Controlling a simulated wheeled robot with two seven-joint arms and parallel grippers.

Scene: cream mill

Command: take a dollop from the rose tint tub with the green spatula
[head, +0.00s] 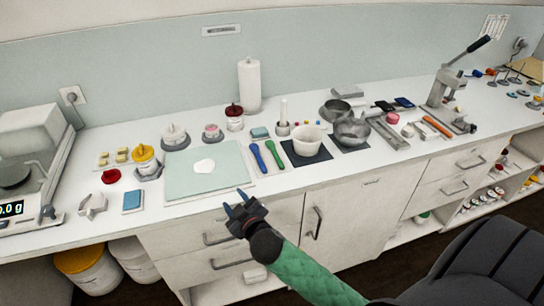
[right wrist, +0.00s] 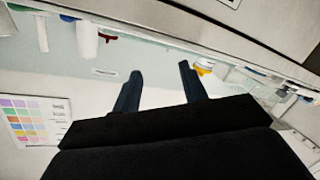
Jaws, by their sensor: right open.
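The green spatula (head: 274,154) lies on the counter just right of the pale green slab, beside a blue spatula (head: 257,157). A small tub with pink on top (head: 212,132), likely the rose tint tub, stands behind the slab; its contents are too small to make out. My right gripper (head: 236,203) is open and empty at the counter's front edge, in front of the slab and apart from the spatula. Its two spread fingers also show in the right wrist view (right wrist: 160,85), with nothing between them. My left gripper is out of view.
A white bowl (head: 307,140) on a dark mat stands right of the spatulas. A white jar (head: 174,137), a red-lidded jar (head: 234,118) and a paper roll (head: 249,85) stand behind.

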